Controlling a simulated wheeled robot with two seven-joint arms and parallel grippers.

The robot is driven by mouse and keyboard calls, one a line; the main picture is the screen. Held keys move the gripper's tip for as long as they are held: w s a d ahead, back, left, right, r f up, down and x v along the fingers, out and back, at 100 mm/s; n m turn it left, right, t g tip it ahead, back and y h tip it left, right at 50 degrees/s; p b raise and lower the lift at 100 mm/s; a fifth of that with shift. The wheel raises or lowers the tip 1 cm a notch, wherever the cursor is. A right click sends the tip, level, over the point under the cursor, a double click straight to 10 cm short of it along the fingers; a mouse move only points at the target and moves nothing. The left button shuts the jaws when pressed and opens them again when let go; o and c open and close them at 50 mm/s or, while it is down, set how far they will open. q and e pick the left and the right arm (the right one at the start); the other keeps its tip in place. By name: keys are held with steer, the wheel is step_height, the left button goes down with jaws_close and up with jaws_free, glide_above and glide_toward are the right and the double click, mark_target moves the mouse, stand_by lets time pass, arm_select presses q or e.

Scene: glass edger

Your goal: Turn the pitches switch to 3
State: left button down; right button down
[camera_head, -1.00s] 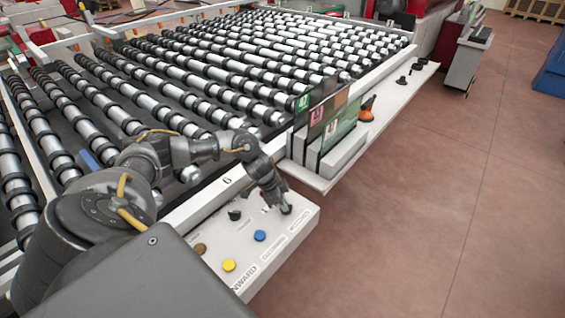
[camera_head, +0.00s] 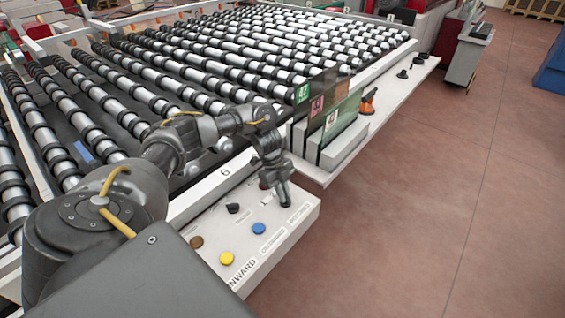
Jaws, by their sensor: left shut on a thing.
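The white control panel (camera_head: 208,238) stands at the front corner of the roller table. My left gripper (camera_head: 284,203) points down at the panel's far right corner. It is shut on a switch knob there, which the fingers hide, so its setting cannot be read. The labels near it are too small to read, so I cannot confirm which one names pitches. A second black knob (camera_head: 233,208) sits to the left of the gripper, apart from it. My right gripper is not in view.
The panel also has a blue button (camera_head: 259,228), a yellow button (camera_head: 227,258) and a brown button (camera_head: 196,242). Glass samples (camera_head: 330,113) stand upright on a ledge just beyond the gripper. The floor (camera_head: 430,220) at right is clear.

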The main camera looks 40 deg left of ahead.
arm_select(q)
steer(key=m, duration=0.1)
steer(key=m+g, duration=0.1)
steer(key=m, duration=0.1)
steer(key=shift+w+r+m+y+p, duration=0.15)
steer(key=shift+w+m+y+p, duration=0.1)
steer(key=shift+m+y+p, duration=0.05)
steer(key=shift+w+d+m+g+y, duration=0.15)
steer(key=shift+m+g, duration=0.25)
steer(key=shift+m, duration=0.6)
steer(key=shift+s+a+m+g+y, duration=0.1)
steer(key=shift+m+g+y, duration=0.25)
steer(key=shift+m, duration=0.65)
steer(key=c, duration=1.5)
jaws_free()
steer(key=shift+d, duration=0.1)
steer(key=shift+b+v, duration=0.3)
steer(key=shift+v, duration=5)
